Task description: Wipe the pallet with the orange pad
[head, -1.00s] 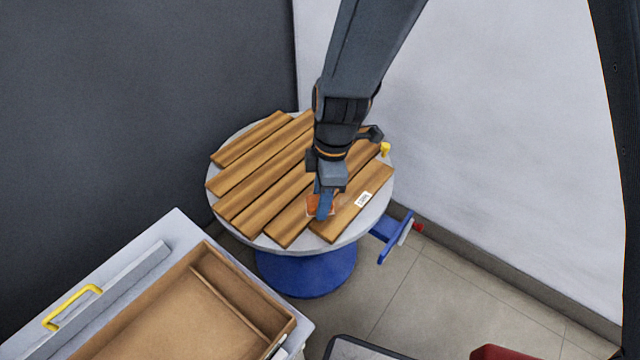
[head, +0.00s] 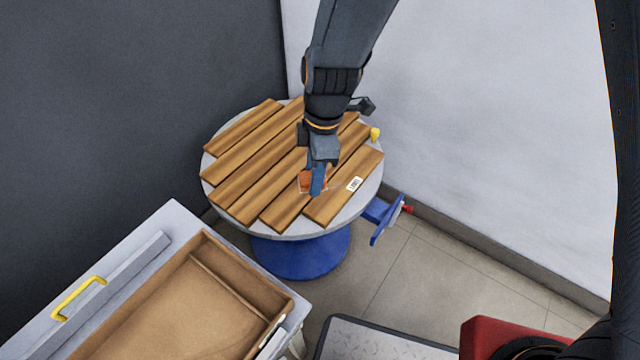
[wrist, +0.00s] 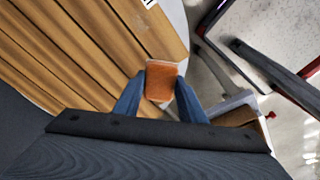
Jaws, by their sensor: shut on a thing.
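The pallet (head: 243,187) is a round set of brown wooden slats on a pale round top with a blue base. In the wrist view its slats (wrist: 70,50) fill the upper left. The orange pad (head: 306,180) is at the pallet's front right slats, partly hidden by my gripper. My gripper (head: 315,188) points down with its blue fingers shut on the pad. In the wrist view the pad (wrist: 161,82) sits between the two fingertips of my gripper (wrist: 160,98). I cannot tell whether the pad touches the slats.
A white label (head: 355,184) lies on the right slat. A yellow knob (head: 375,134) stands at the top's right edge. A blue bracket with a red end (head: 385,215) sticks out at right. A pale cabinet with a wooden tray (head: 200,300) stands front left. Walls close behind.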

